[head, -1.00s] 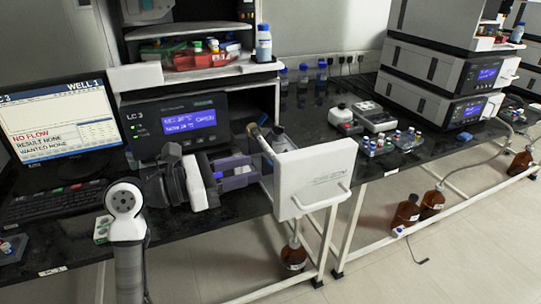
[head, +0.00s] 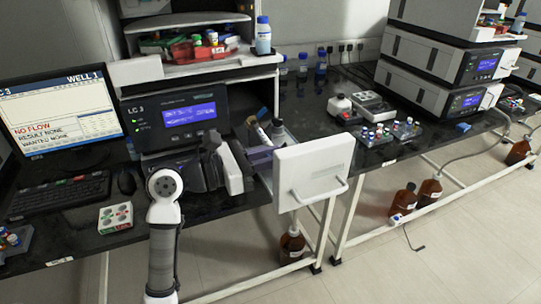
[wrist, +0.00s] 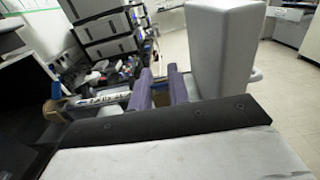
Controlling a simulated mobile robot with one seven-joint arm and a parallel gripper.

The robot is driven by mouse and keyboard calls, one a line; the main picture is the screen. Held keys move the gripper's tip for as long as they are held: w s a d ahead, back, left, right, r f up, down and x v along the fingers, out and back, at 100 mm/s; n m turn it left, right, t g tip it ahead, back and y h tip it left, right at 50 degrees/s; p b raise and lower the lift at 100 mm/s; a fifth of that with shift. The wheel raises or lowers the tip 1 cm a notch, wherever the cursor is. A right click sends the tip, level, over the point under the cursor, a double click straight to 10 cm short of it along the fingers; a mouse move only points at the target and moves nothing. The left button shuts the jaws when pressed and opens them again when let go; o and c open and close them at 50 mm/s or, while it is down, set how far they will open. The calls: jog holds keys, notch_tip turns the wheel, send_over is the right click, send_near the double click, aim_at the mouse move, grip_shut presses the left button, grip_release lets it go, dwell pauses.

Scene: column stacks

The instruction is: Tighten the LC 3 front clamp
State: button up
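The LC 3 unit (head: 177,112) stands on the dark bench with a lit blue display. In front of it is a white panel with a handle (head: 313,172); its pale side also shows in the wrist view (wrist: 222,45). A column with a tan end (head: 260,132) sits behind my gripper, and shows at left in the wrist view (wrist: 100,97). My gripper (wrist: 160,72) has two purple fingers apart, beside the white panel; in the head view my gripper (head: 262,153) is partly hidden by its own body and the panel. I cannot make out the front clamp clearly.
A monitor (head: 62,110) reads NO FLOW, WELL 1. A keyboard (head: 58,192), mouse (head: 127,182) and small white rack (head: 115,217) lie to the left. Vial racks (head: 378,134) and stacked units (head: 440,65) stand right. Brown bottles (head: 403,201) stand below.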

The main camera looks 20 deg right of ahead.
grip_shut()
jog(key=shift+d+r+y+b, duration=0.15)
jog(key=shift+d+y+b, duration=0.15)
jog(key=shift+y, duration=0.45)
jog(key=shift+d+r+y+b, duration=0.1)
jog(key=shift+d+y+b, duration=0.1)
jog(key=shift+y+b, duration=0.45)
jog(key=shift+d+r+y+b, duration=0.15)
jog(key=shift+d+y, duration=0.1)
jog(key=shift+y, duration=0.65)
jog(key=o, duration=0.7)
grip_release()
jog(key=shift+o, duration=0.2)
jog(key=shift+a+r, duration=0.1)
jog(key=shift+a, duration=0.05)
jog(key=b+v, duration=0.3)
jog(key=v, duration=1)
jog(key=shift+a, duration=0.25)
jog(key=shift+r, duration=0.1)
